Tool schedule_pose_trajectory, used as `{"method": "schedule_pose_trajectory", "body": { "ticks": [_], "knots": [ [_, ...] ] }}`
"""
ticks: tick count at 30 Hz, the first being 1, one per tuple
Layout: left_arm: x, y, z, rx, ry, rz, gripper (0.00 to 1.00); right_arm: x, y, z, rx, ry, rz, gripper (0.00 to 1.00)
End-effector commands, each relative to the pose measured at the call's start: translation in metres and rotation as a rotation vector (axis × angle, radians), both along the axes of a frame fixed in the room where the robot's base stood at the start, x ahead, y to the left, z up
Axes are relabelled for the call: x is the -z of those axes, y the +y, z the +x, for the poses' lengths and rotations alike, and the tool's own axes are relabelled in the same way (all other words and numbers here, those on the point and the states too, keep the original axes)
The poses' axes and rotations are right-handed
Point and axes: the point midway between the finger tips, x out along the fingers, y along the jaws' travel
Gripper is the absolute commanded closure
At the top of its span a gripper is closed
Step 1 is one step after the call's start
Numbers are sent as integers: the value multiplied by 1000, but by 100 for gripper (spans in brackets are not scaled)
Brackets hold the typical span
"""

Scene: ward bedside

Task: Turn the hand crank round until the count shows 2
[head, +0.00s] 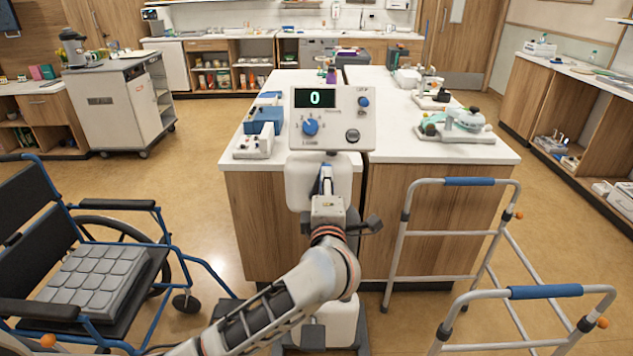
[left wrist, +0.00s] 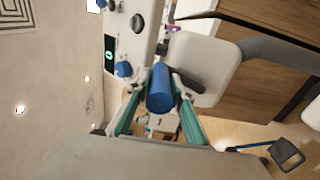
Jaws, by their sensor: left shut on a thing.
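The device's panel (head: 353,108) faces me in the head view, with a dark display (head: 315,98) reading 0 and a blue knob (head: 311,127). The display also shows at the left wrist view's upper left (left wrist: 110,55), turned sideways. My left gripper (head: 326,180) is below the panel, in front of the device's pale body. In the left wrist view, the left gripper's fingers (left wrist: 157,100) are shut on the crank's blue cylindrical handle (left wrist: 160,88). The crank arm is mostly hidden. My right gripper is not in view.
A white-topped counter (head: 430,155) with wooden sides stands behind the device. A wheelchair (head: 95,275) is at the left and a walking frame (head: 455,235) at the right. Blue and white items (head: 262,125) lie on the counter's left part. Open floor (head: 205,185) lies left of the counter.

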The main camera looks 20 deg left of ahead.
Motion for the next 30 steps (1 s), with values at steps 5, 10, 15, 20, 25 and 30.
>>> {"method": "schedule_pose_trajectory", "body": {
  "ticks": [5,10,15,20,25,30],
  "knots": [
    [13,-21,5,5,11,-1,99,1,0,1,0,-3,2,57],
    [13,-23,5,5,10,-2,99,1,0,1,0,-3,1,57],
    [16,-25,6,5,11,-2,99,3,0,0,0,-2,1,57],
    [37,-41,10,5,17,-2,99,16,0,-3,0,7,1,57],
    [51,-54,14,4,17,-2,99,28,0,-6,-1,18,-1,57],
    [50,-56,14,4,14,-1,99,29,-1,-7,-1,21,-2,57]
  ]
}}
